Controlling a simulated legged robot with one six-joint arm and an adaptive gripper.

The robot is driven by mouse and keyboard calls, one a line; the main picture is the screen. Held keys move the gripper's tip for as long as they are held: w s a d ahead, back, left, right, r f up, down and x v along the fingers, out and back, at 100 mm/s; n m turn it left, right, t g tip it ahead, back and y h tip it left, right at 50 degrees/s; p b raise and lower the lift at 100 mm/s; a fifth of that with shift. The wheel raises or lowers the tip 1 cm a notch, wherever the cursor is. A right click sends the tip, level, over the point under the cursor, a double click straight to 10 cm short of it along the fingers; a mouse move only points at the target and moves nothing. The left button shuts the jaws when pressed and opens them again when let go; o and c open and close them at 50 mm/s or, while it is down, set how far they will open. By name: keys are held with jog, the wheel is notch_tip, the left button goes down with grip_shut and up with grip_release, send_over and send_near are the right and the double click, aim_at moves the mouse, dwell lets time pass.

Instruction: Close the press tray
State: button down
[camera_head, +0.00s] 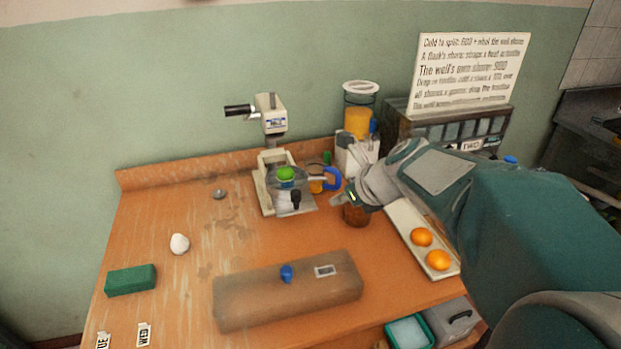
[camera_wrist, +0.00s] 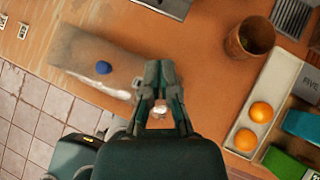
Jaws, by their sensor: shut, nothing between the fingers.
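The press (camera_head: 272,112) stands at the back of the wooden counter, with a dark lever at upper left. Its tray (camera_head: 300,205) juts out toward the front and has a dark knob or handle (camera_head: 295,197) on it. A green round fruit (camera_head: 286,173) sits at the press above the tray. My gripper (camera_head: 345,201) is to the right of the tray, apart from it, above the counter. In the wrist view my gripper (camera_wrist: 159,68) points down with its fingers together and nothing held. The press itself is not visible in the wrist view, except perhaps a pale edge at the top.
A brown cup (camera_head: 356,216) is close below my gripper. A pale tray (camera_head: 448,268) with two oranges lies to the right. A blue-handled mug (camera_head: 331,179) and a juice jar (camera_head: 359,120) stand behind. A long box (camera_head: 288,295) lies in front; the counter's left middle is mostly clear.

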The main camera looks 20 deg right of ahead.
send_near(298, 207)
notch_tip(298, 207, down, 4)
jog(key=w, duration=0.1)
jog(key=w+a, duration=0.1)
jog(key=w, duration=0.1)
jog(key=shift+a+r, duration=0.2)
jog(key=shift+r, duration=0.15)
jog(key=shift+w+a, duration=0.25)
jog(key=shift+w, duration=0.2)
